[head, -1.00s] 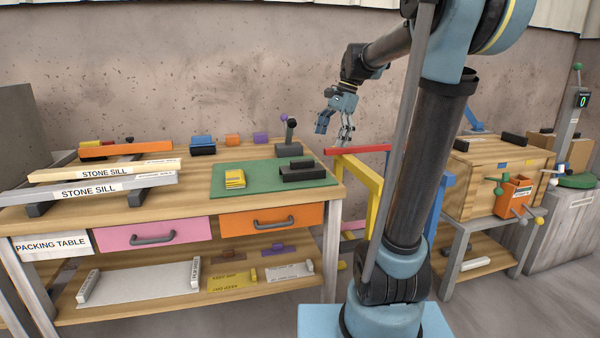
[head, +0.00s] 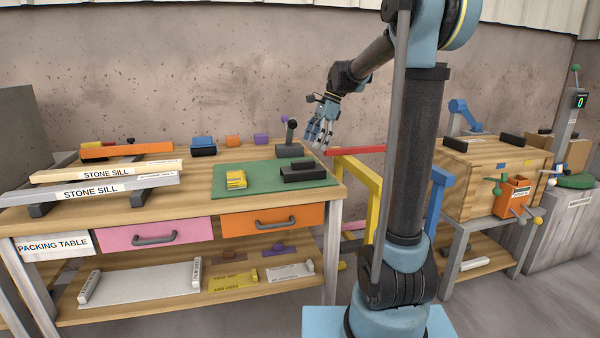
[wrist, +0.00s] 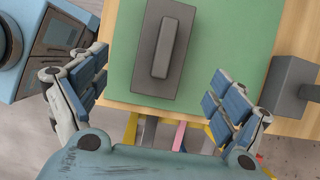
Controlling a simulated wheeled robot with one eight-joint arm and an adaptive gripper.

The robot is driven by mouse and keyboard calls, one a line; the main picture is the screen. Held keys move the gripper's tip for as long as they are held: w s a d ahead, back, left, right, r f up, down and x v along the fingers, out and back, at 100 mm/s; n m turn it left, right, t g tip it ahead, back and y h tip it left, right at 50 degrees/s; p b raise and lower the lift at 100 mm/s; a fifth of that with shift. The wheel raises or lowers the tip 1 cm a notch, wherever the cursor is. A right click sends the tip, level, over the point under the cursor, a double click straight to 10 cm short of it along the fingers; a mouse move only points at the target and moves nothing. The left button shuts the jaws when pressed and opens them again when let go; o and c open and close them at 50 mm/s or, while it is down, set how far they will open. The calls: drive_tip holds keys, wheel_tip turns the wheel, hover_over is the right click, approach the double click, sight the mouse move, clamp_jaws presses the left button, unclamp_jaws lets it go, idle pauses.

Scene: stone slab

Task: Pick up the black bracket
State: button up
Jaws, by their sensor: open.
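The black bracket (head: 303,174) is a dark flat plate with a raised bar on top. It lies on the green mat (head: 252,182) at the right end of the packing table. In the wrist view the bracket (wrist: 146,72) lies ahead, between the lines of the two fingers. My gripper (head: 318,146) is above the back right part of the table, behind and above the bracket, fingers pointing down. In the wrist view its blue-padded fingers (wrist: 158,84) are spread wide with nothing between them.
A yellow block (head: 236,180) lies on the mat left of the bracket. A dark stand with an upright lever (head: 290,138) is behind the mat, close to my gripper. Stone sills (head: 105,172) fill the table's left side. A red bar (head: 357,150) is at the right.

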sight(305, 160)
drive_tip(key=x, duration=1)
drive_tip(key=shift+a, duration=0.25)
drive_tip(key=c, duration=1.1)
